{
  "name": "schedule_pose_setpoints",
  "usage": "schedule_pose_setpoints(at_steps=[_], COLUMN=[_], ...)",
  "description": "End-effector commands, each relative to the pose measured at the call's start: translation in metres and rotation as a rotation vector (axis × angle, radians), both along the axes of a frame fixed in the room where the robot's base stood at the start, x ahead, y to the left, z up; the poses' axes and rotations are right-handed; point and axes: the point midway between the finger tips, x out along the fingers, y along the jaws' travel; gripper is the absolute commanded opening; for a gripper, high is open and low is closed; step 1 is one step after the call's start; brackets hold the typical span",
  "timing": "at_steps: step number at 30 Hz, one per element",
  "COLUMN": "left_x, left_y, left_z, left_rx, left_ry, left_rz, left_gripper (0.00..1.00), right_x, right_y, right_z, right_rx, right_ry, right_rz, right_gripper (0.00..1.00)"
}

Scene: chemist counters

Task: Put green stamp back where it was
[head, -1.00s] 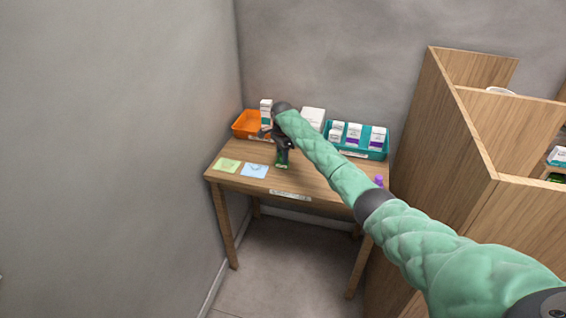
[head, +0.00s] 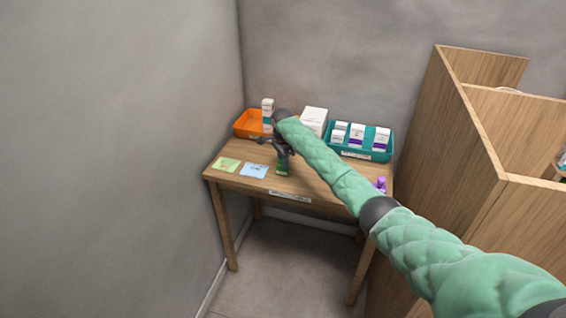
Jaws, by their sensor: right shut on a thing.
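The green stamp (head: 283,168) is upright at the middle of the small wooden table (head: 315,189). My right gripper (head: 283,154) is shut on its upper part from above; the stamp's lower green part shows below the fingers. I cannot tell whether its base touches the tabletop. A green card (head: 226,164) and a blue card (head: 254,170) lie flat to the left of the stamp. My left gripper is not in view.
An orange tray (head: 245,124) with a white box (head: 267,106) stands at the back left. A white box (head: 314,117) and a teal tray (head: 368,155) with several boxes stand at the back right. A wall borders the left; a wooden partition (head: 430,130) borders the right.

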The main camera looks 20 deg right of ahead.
Motion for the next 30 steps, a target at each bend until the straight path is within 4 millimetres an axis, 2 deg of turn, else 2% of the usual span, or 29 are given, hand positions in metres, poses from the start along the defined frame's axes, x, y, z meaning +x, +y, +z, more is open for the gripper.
schedule_pose_setpoints(at_steps=[1,2,5,14,18,23,30], left_x=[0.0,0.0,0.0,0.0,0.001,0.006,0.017], left_y=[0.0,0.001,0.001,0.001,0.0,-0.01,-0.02], left_z=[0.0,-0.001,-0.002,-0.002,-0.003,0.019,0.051], left_rx=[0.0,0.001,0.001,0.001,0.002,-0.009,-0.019], left_ry=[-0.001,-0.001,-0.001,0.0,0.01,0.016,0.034], left_rz=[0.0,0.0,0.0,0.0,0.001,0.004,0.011], left_gripper=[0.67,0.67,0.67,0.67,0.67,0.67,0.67], right_x=[0.0,0.0,0.0,0.0,0.0,0.001,0.001], right_y=[0.0,0.0,0.0,0.0,0.0,0.0,0.001], right_z=[-0.001,-0.001,-0.001,0.0,0.006,0.027,0.068], right_rx=[0.0,0.0,0.0,0.0,0.0,0.002,0.001], right_ry=[0.0,0.0,0.0,0.0,-0.001,-0.003,-0.004], right_rz=[0.0,0.0,0.0,0.0,0.001,0.0,0.0], right_gripper=[0.15,0.34,0.52,0.52,0.52,0.52,0.52])
